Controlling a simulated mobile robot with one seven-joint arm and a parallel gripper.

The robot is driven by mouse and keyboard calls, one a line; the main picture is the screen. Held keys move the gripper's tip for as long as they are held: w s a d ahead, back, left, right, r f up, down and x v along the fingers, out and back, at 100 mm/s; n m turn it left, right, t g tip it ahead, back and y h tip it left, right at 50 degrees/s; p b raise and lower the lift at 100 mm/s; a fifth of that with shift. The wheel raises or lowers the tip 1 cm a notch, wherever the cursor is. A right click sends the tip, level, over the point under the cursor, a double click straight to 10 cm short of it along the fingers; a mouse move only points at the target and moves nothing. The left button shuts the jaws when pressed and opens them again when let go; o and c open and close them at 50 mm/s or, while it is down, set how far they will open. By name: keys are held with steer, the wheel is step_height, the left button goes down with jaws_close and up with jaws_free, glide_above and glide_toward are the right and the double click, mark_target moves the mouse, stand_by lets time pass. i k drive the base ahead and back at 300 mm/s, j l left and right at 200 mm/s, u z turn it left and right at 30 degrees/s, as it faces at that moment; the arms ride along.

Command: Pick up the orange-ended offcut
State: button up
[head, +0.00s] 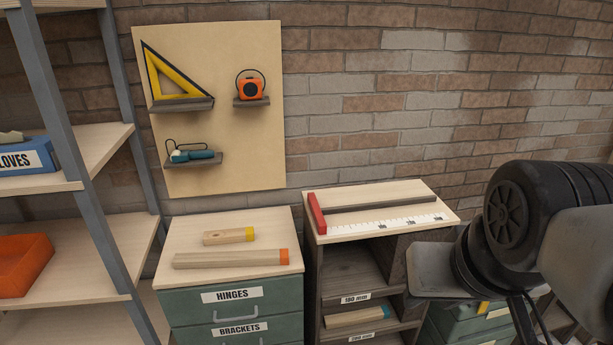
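The orange-ended offcut (231,259) is a long pale wooden bar with an orange right end. It lies flat, running left to right, near the front of the green drawer cabinet's wooden top (191,228). A shorter offcut with a yellow end (228,236) lies just behind it, apart from it. Part of my arm fills the right side of the head view, well to the right of the offcut. I cannot make out my gripper's fingers. Nothing touches or covers the orange-ended offcut.
A blue-ended offcut (356,316) sits in a cubby below. A shelving rack (85,170) stands close on the left. A pegboard (220,130) with tools hangs behind.

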mark_target(224, 259)
steer(key=j+u, duration=0.1)
steer(key=u, duration=0.4)
steer(key=z, duration=0.55)
steer(key=l, duration=0.1)
steer(key=u, duration=1.15)
steer(key=i+j+z, duration=0.25)
steer(key=i+j, duration=0.1)
steer(key=i, duration=0.1)
